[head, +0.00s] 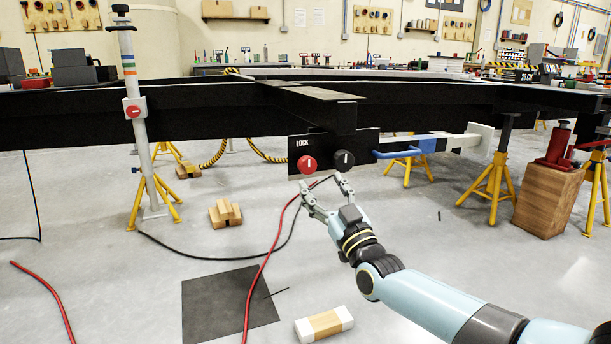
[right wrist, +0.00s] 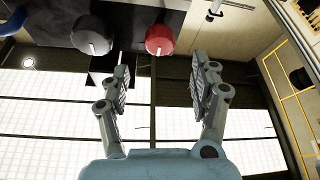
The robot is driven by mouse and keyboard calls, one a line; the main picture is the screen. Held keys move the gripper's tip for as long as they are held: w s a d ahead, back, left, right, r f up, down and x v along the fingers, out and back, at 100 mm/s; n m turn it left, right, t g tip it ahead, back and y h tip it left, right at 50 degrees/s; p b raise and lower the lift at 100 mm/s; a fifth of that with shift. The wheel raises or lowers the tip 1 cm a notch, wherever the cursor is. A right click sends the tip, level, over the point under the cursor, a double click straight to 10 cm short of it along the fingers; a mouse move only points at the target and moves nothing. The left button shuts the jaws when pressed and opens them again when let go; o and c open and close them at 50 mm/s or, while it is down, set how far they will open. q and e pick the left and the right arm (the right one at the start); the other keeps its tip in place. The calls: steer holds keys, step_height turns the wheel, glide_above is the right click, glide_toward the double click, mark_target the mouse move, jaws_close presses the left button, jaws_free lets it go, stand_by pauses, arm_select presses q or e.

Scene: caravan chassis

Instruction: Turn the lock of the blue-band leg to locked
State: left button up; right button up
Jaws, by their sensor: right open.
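A black plate (head: 331,139) marked LOCK hangs below the black chassis beam, with a red knob (head: 307,164) on its left and a black knob (head: 343,160) on its right. The red knob's white mark looks about upright. A white leg with a blue band (head: 428,145) and a blue handle (head: 398,153) runs level to the right of the plate. My right gripper (head: 322,184) is open and empty just below the knobs. In the right wrist view, the red knob (right wrist: 160,39) lies beyond the gap between my fingertips, apart from them; the black knob (right wrist: 92,36) is left of it.
An upright banded leg (head: 140,150) with its own red knob stands at the left. Yellow stands (head: 490,180) and a wooden block (head: 547,200) with a red jack are at the right. A red hose (head: 268,255) and a black cable cross the floor near my gripper.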

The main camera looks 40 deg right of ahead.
mark_target(309, 166)
steer(key=x, duration=0.2)
steer(key=b+x, duration=0.1)
steer(key=x, duration=0.2)
steer(key=shift+w+f+b, duration=0.15)
steer(key=shift+f+b, duration=0.05)
steer(key=shift+b, duration=0.1)
steer(key=shift+x, duration=0.95)
arm_select(q)
steer(key=shift+w+d+r+t+b, duration=0.15)
steer(key=shift+w+d+r+t, duration=0.1)
steer(key=shift+w+t, duration=0.2)
steer(key=shift+w+d+r+t+b, duration=0.2)
steer(key=shift+w+t, duration=0.15)
steer(key=shift+w, duration=0.2)
arm_select(e)
steer(key=shift+w+d+r, duration=0.1)
steer(key=shift+w+r, duration=0.15)
